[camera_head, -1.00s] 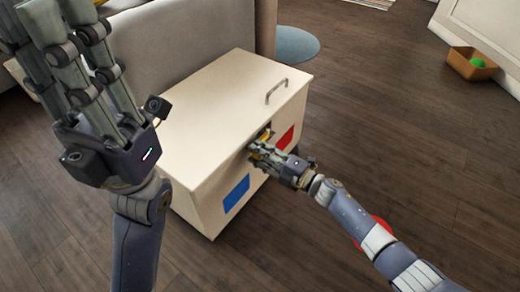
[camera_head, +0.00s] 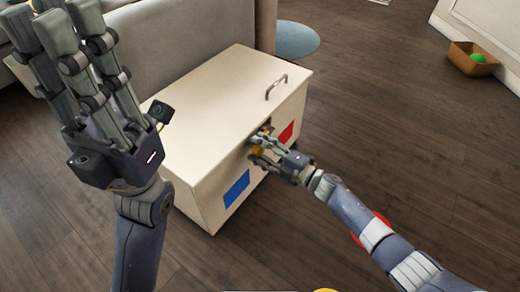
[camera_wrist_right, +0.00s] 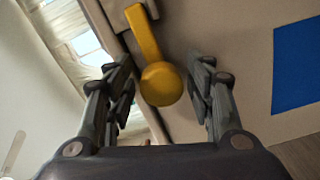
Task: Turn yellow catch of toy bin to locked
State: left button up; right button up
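The cream toy bin (camera_head: 205,115) stands on the floor with its lid down. Its yellow catch (camera_head: 258,150) is on the front face, between a blue panel and a red panel, partly covered by my right gripper (camera_head: 258,152). In the right wrist view the catch (camera_wrist_right: 160,84) is a bar with a round knob, on a dark strip. My right gripper is open there (camera_wrist_right: 160,95), with fingers on both sides of the knob and visible gaps to it. My left gripper (camera_head: 75,35) is raised at the left, open and empty, fingers pointing up.
The bin has a metal lid handle (camera_head: 276,86), a blue panel (camera_head: 237,188) and a red panel (camera_head: 286,133). A grey sofa (camera_head: 185,40) stands behind it. A brown box (camera_head: 472,60) with a green ball is far right. The wooden floor at right is mostly clear.

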jog(key=shift+s, duration=0.15)
jog(key=shift+s+d, duration=0.2)
jog(key=shift+d, duration=0.1)
jog(key=v, duration=1.1)
